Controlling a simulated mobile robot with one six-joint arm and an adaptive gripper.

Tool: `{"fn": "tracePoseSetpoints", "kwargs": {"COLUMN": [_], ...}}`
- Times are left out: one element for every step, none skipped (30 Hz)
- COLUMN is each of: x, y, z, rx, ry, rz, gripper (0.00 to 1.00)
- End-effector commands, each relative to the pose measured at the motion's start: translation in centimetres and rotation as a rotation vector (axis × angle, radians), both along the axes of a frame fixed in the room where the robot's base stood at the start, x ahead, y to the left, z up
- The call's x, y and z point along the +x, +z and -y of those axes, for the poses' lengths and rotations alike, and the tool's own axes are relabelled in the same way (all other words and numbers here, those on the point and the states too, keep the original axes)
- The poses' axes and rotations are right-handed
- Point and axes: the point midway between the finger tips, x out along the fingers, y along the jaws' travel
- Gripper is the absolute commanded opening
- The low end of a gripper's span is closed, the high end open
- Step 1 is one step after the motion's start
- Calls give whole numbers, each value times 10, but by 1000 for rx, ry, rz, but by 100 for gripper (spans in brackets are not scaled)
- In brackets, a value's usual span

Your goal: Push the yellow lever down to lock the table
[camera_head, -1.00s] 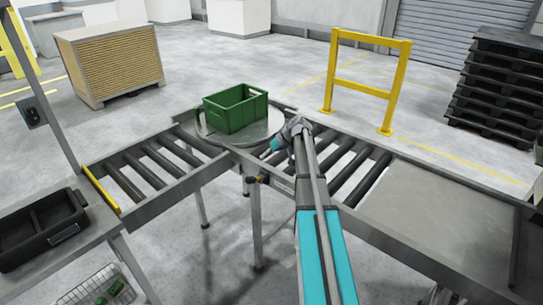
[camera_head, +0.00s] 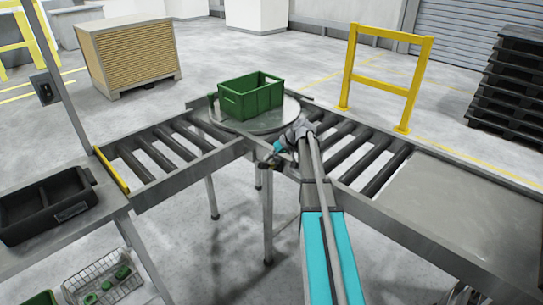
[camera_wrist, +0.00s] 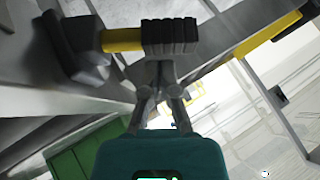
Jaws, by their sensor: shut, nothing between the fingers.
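The yellow lever (camera_wrist: 122,40) lies across the top of the wrist view, with a dark hub at its left and a black ribbed grip (camera_wrist: 168,37) at its right. My gripper (camera_wrist: 160,72) is shut and empty. Its fingertips appear at the ribbed grip; I cannot tell whether they touch. In the head view my gripper (camera_head: 270,161) is at the front edge of the round table (camera_head: 219,117), and it mostly hides the lever. The green crate (camera_head: 251,97) stands upright on the table. Part of it shows in the wrist view (camera_wrist: 75,160).
Roller conveyors (camera_head: 165,150) meet the table from left and right. A yellow stop bar (camera_head: 111,169) crosses the left conveyor's end. A black tray (camera_head: 45,205) stands at the left. A yellow barrier (camera_head: 386,65) stands behind the right conveyor.

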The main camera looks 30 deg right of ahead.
Motion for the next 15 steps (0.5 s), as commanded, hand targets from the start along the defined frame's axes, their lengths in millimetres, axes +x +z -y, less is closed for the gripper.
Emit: {"fn": "tracePoseSetpoints", "kwargs": {"x": [-1, -1, -1, -1, -1, -1, -1, -1, -1, -1, -1, -1, -1, 0, -1], "y": [-3, -3, -3, -3, -3, -3, -3, -3, -3, -3, -3, -3, -3, -3, -3], "z": [-1, -1, -1, -1, -1, -1, -1, -1, -1, -1, -1, -1, -1, 11, 6], "rx": [0, 0, 0, 0, 0, 0, 0, 0, 0, 0, 0, 0, 0, 0, -1], "ry": [0, 0, 0, 0, 0, 0, 0, 0, 0, 0, 0, 0, 0, -2, -1], "rz": [0, 0, 0, 0, 0, 0, 0, 0, 0, 0, 0, 0, 0, 1, 1], "gripper": [0, 0, 0, 0, 0, 0, 0, 0, 0, 0, 0, 0, 0, 0, 0]}}
